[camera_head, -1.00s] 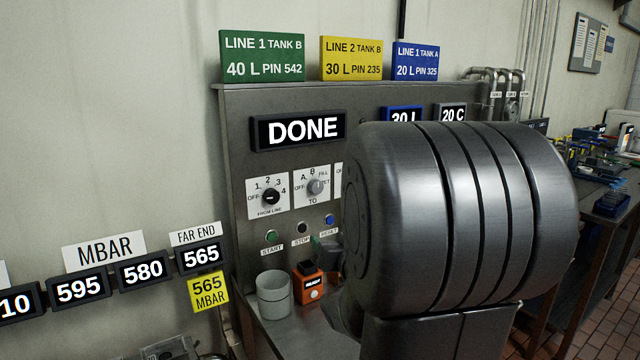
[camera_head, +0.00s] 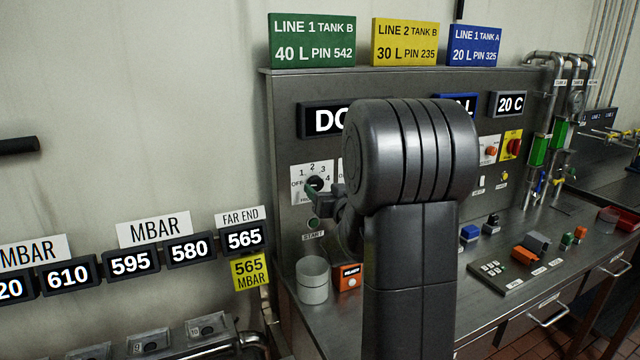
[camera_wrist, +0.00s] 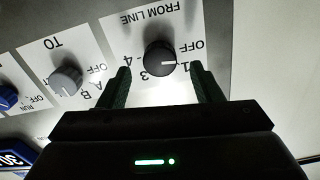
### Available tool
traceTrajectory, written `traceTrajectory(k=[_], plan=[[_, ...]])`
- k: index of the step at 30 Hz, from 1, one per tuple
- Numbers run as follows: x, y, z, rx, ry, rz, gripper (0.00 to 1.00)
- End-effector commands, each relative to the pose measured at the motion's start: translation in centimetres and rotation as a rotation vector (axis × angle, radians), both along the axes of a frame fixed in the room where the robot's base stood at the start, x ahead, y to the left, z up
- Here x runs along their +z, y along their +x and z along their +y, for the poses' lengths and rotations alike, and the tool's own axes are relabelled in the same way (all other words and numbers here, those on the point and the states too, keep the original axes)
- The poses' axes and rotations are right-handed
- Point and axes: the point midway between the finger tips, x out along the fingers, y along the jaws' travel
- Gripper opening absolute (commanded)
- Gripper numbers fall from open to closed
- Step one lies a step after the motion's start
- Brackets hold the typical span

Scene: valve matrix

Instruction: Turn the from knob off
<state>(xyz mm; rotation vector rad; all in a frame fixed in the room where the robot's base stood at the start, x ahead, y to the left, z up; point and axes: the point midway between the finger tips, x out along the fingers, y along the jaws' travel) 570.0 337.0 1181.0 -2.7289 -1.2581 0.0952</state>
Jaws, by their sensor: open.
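The from knob is black and round with a white mark, on a white plate marked FROM LINE. In the wrist view, which is upside down, the knob (camera_wrist: 160,58) lies between the two finger tips of my open gripper (camera_wrist: 161,75). Its white mark points right, to the side with OFF and 1; I cannot tell exactly which. In the head view the knob (camera_head: 316,183) is partly covered by my gripper (camera_head: 322,192). I cannot tell whether the fingers touch the knob.
The grey TO knob (camera_wrist: 66,80) is beside it on its own plate. Below the from plate are a green START button (camera_head: 314,223), a grey cup (camera_head: 312,281) and an orange box (camera_head: 348,278). The display (camera_head: 325,120) is partly hidden by my arm.

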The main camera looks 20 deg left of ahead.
Motion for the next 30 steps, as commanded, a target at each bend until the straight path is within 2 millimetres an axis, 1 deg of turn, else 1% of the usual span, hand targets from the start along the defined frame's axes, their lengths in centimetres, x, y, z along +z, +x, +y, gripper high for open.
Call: traceTrajectory(k=[3,6,17,21,24,30], plan=[[0.1,1.0,1.1,0.001,0.001,0.001,0.59],[0.1,1.4,1.7,0.000,0.001,0.000,0.59],[0.0,1.7,1.9,0.000,0.001,0.000,0.59],[0.0,1.7,1.9,0.000,0.001,0.000,0.32],[0.0,1.6,1.9,0.000,0.001,0.000,0.14],[-0.2,1.6,1.9,0.000,-0.006,-0.008,0.14]])
